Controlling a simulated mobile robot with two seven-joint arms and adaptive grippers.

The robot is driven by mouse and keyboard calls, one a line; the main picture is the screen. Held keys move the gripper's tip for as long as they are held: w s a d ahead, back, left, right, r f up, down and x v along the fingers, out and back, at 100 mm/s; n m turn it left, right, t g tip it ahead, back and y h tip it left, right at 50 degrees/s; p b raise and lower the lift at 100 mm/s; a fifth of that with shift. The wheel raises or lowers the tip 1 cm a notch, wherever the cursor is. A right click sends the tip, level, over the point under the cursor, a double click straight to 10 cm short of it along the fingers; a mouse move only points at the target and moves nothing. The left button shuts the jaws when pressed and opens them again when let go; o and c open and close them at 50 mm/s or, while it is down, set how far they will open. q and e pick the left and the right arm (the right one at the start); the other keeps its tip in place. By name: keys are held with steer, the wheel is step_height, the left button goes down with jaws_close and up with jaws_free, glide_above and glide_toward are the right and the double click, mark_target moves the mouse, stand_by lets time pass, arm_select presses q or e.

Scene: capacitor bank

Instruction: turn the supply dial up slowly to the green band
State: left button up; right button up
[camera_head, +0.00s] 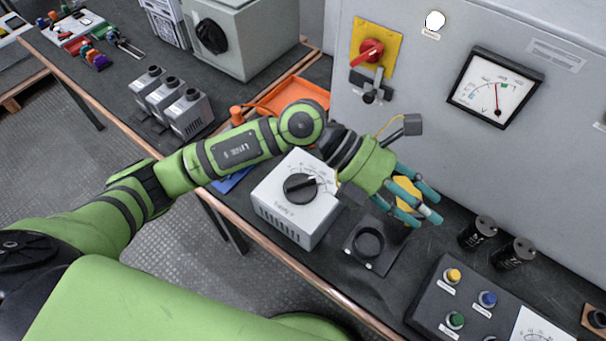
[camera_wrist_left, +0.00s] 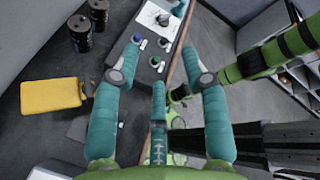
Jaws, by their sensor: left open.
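The supply dial (camera_head: 300,187) is a black knob with a white pointer on top of a light grey box (camera_head: 285,222) at the bench's front edge. Its pointer is turned to the right, toward the printed scale. My left gripper (camera_head: 424,206) has teal fingers, spread and empty, to the right of the dial and above the bench. The fingers also show apart in the left wrist view (camera_wrist_left: 160,85). My right gripper is not seen.
A black holder with a round opening (camera_head: 368,243) sits right of the supply box. Two black capacitors (camera_head: 479,232) and a button box (camera_head: 455,297) stand farther right. A yellow object (camera_wrist_left: 52,96) lies beyond my fingers. A red switch (camera_head: 370,52) is on the cabinet.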

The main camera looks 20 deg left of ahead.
arm_select(q)
steer(key=w+a+f+m+t+y, duration=0.1)
steer(key=w+a+f+y, duration=0.4)
steer(key=a+f+y, duration=0.4)
steer(key=t+y, duration=0.2)
steer(key=y, duration=0.2)
glide_above(303, 179)
steer(key=shift+a, duration=0.1)
steer(key=shift+f+p, duration=1.05)
steer(key=shift+f, duration=2.4)
jaws_close()
